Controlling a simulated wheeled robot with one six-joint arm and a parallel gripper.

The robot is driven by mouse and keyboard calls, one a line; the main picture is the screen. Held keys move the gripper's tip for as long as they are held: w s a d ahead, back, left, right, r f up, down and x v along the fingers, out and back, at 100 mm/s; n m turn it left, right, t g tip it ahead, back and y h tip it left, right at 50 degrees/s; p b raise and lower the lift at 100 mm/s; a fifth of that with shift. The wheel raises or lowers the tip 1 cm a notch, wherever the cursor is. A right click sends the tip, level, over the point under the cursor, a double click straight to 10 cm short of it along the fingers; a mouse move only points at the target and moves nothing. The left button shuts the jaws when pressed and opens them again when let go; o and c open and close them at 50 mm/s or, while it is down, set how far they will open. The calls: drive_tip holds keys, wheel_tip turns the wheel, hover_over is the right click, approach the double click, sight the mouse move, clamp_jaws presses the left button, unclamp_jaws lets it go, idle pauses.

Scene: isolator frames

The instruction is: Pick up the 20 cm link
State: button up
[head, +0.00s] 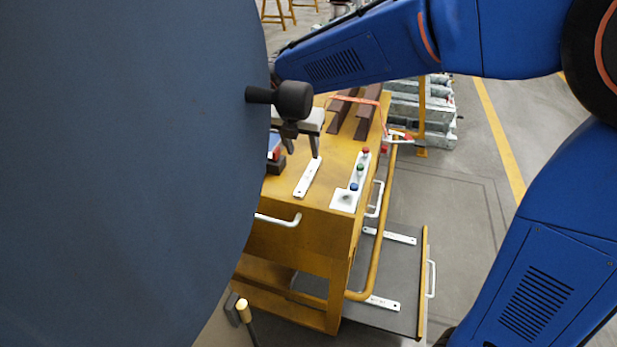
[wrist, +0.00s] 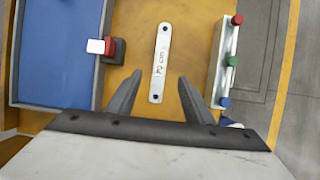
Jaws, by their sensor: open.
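The link marked "20 cm" (wrist: 160,62) is a flat white bar with a hole at each end. It lies on the yellow cart top, and in the head view the white bar (head: 308,178) shows near the cart's front edge. My gripper (wrist: 162,82) is open and empty, with its two dark fingers apart. In the wrist view the near end of the link lies between the fingertips. In the head view my gripper (head: 301,150) hangs above the far end of the link. The height left between fingers and link cannot be told.
A white block with red, green and blue knobs (head: 351,181) stands right of the link. A blue tray (wrist: 60,50) and a red-and-white piece (wrist: 106,47) lie left. Brown beams (head: 350,112) lie farther back. More white bars (head: 389,235) lie on a lower grey panel.

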hover_over(308, 175)
drive_tip(key=s, duration=0.2)
drive_tip(key=f, duration=0.4)
drive_tip(key=a+f, duration=0.1)
drive_tip(key=f, duration=0.1)
drive_tip(key=shift+s+x, duration=0.1)
drive_tip(key=shift+x, duration=1.2)
drive_tip(key=shift+s+x, duration=0.15)
drive_tip(key=shift+x, duration=1.15)
clamp_jaws()
